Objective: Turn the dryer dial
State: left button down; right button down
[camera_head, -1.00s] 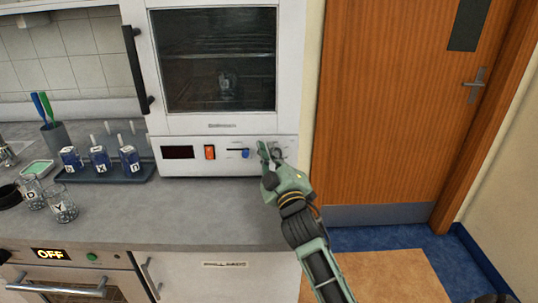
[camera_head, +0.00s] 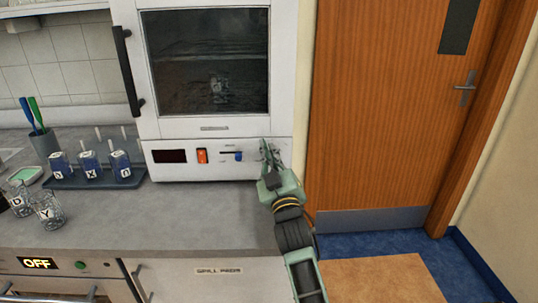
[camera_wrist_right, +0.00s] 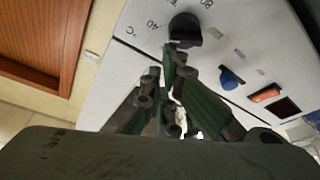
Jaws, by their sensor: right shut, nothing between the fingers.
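The dryer (camera_head: 215,130) is a white cabinet with a dark glass door, standing on the grey counter. Its black dial (camera_wrist_right: 185,30) shows in the right wrist view, with 40, 80 and °C marked around it; in the head view my gripper largely hides it. My right gripper (camera_head: 267,150) is at the right end of the dryer's front panel. In the wrist view its fingertips (camera_wrist_right: 172,52) are closed together with nothing between them, right at the dial's lower edge. I cannot tell whether they touch it. My left gripper is not in view.
The panel also has a blue slider knob (camera_head: 239,156), an orange switch (camera_head: 202,156) and a dark display (camera_head: 170,156). A rack of blue bottles (camera_head: 75,180) and glass jars (camera_head: 47,212) stand on the counter at left. A wooden door (camera_head: 385,110) is at right.

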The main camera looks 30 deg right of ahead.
jog(key=shift+d, duration=0.15)
jog(key=shift+s+d+f+m+h+p, duration=0.25)
jog(key=shift+s+d+f+m+h, duration=0.1)
jog(key=shift+d+m, duration=0.2)
jog(key=shift+s+d+f+m+h+p, duration=0.25)
jog(key=shift+s+d+f+m, duration=0.1)
jog(key=shift+d+m, duration=0.15)
dwell(1.1)
jog(key=shift+r, duration=0.1)
notch_tip(320, 180, up, 10)
jog(key=shift+f, duration=0.1)
dwell(0.3)
